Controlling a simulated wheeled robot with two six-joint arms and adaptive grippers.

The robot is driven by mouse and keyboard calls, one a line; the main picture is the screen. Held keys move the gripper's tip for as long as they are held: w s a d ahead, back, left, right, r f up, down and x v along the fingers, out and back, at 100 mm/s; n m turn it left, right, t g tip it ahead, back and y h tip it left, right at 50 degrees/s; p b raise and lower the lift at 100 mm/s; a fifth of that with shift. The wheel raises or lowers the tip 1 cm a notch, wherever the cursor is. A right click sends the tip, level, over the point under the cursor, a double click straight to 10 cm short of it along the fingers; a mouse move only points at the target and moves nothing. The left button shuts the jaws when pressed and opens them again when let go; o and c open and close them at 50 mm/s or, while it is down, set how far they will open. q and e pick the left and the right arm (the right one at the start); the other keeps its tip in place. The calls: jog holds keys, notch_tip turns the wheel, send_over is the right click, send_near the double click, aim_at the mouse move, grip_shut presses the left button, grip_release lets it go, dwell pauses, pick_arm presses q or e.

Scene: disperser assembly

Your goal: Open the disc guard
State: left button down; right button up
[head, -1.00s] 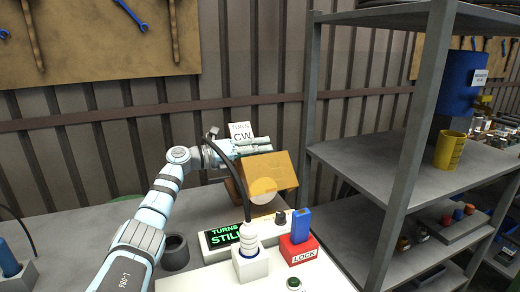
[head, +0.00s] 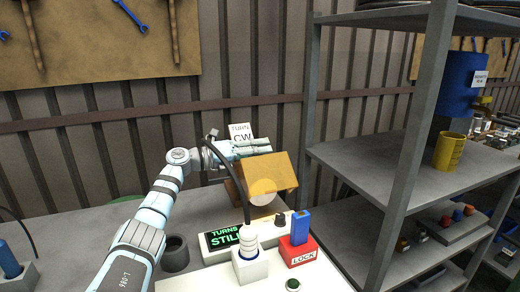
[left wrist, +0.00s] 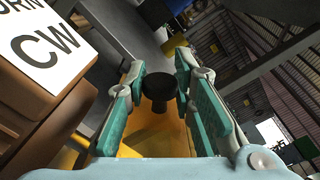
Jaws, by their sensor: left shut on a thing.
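The disc guard (head: 272,174) is a see-through orange cover at the back of the bench in the head view, tilted over a pale round disc (head: 262,199). My left gripper (head: 262,147) is at the guard's upper edge. In the left wrist view a black knob (left wrist: 160,86) sits between the teal-padded fingers of my left gripper (left wrist: 158,92), with the orange guard (left wrist: 170,138) behind and below it. The gripper is shut on this knob. The knob is hidden in the head view. My right gripper is in neither view.
A display (head: 222,238), a white socket with a dark cable (head: 250,265), and a red LOCK block (head: 299,252) with a blue tab stand in front of the guard. A CW card (head: 241,132) is behind. A grey shelf rack (head: 385,165) stands to the right.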

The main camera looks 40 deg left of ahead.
pick_arm(q)
jog(key=shift+w+a+r+n+p, duration=0.25)
jog(key=shift+a+n+p, duration=0.2)
jog(key=shift+n+p, duration=0.85)
jog(key=shift+w+a+n+p, duration=0.15)
jog(key=shift+a+n+p, duration=0.2)
jog(key=shift+p, duration=0.4)
jog(key=shift+w+a+f+n, duration=0.15)
jog(key=shift+a+f+n, duration=0.1)
jog(key=shift+n, duration=0.5)
jog(key=shift+w+a+f+n+b, duration=0.15)
jog(key=shift+a+n+b, duration=0.25)
jog(key=shift+n+b, duration=0.45)
jog(key=c, duration=1.4)
grip_release()
jog(key=shift+a, duration=0.1)
jog(key=shift+o, duration=0.2)
